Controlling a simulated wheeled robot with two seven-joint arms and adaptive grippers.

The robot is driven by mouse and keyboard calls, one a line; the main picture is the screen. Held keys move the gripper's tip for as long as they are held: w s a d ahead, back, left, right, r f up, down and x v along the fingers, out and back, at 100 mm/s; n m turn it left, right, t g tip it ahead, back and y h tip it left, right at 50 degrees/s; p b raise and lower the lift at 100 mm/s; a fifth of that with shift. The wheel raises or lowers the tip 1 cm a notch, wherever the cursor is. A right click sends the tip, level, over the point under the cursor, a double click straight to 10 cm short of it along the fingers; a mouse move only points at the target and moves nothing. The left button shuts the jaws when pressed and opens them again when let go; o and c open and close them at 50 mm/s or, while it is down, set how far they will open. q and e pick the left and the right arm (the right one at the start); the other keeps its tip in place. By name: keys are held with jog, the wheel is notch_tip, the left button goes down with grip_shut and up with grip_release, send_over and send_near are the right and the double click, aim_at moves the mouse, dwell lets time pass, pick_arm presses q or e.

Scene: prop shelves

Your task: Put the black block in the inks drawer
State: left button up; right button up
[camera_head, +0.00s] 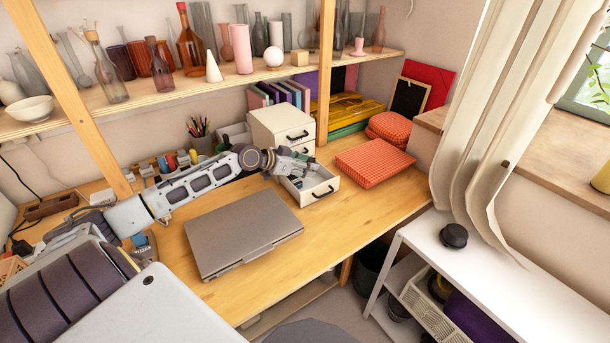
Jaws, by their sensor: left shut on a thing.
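A small cream drawer cabinet (280,122) stands on the wooden desk against the wall. Its lowest drawer (327,184) is pulled out toward me. No label can be read on it. My left arm reaches in from the left, and my left gripper (300,172) is at the open drawer, its fingers over the drawer's interior. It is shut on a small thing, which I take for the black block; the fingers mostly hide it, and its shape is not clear. I cannot tell whether it touches the drawer floor. My right gripper is not in view.
A closed grey laptop (243,229) lies in front of the drawer. A red patterned box (374,162) sits to the drawer's right. A pencil cup (200,138) stands left of the cabinet. A shelf (180,90) of glassware runs above. The desk's front right is clear.

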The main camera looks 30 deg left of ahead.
pick_arm(q)
notch_tip(320, 180, down, 3)
jog(key=shift+f, duration=0.4)
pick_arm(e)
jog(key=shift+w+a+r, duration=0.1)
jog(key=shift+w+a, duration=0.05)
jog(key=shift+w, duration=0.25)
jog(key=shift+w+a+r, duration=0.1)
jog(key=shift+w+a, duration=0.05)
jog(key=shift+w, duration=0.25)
pick_arm(q)
jog(key=shift+f, duration=0.15)
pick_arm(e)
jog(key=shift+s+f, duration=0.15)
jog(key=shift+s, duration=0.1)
pick_arm(q)
jog(key=shift+f+b, duration=0.15)
jog(key=shift+b, duration=0.15)
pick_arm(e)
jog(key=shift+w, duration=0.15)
pick_arm(q)
jog(key=shift+f, duration=0.3)
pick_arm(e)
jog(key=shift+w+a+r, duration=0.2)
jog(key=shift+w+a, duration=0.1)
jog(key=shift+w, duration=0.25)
